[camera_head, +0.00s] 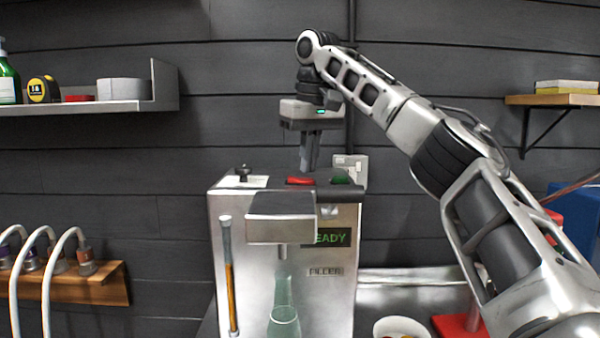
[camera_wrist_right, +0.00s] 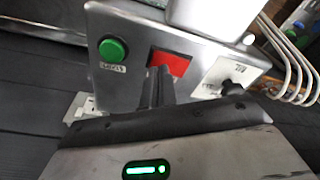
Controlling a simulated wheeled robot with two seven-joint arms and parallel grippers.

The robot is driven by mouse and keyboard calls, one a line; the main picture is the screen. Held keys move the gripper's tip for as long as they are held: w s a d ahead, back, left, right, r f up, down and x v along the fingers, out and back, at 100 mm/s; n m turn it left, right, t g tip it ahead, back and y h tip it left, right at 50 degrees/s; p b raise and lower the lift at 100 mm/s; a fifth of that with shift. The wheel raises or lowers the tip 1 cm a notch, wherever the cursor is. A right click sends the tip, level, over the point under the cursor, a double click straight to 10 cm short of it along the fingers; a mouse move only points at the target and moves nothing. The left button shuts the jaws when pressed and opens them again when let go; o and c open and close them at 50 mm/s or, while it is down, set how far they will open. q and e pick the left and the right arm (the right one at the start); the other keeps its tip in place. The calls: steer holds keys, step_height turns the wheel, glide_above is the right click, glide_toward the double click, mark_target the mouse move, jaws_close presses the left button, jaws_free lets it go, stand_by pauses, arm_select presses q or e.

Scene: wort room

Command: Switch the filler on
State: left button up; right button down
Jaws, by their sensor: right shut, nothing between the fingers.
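The filler (camera_head: 335,290) is a steel box with a dark display (camera_head: 336,237) reading "EADY" in green, its first letter hidden by the spout block. On its top are a black toggle on a white plate (camera_head: 257,182), a red rectangular control (camera_head: 299,181) and a green button (camera_head: 341,178). The right wrist view shows the green button (camera_wrist_right: 113,49), red control (camera_wrist_right: 178,62) and toggle (camera_wrist_right: 232,87). My right gripper (camera_head: 307,168) is shut and empty, pointing down over the red control; it also shows in the wrist view (camera_wrist_right: 159,72). I cannot tell whether it touches. My left gripper is out of view.
A greenish glass bottle (camera_head: 284,322) stands under the spout block (camera_head: 281,230). A wall shelf (camera_head: 120,106) is at the left, above a wooden rack (camera_head: 110,290) with white hoses. A bowl (camera_head: 385,327) and a red object (camera_head: 455,326) are at the lower right.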

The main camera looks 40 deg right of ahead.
mark_target(308, 179)
steer(key=shift+r+p, duration=0.65)
steer(key=shift+r, duration=2.35)
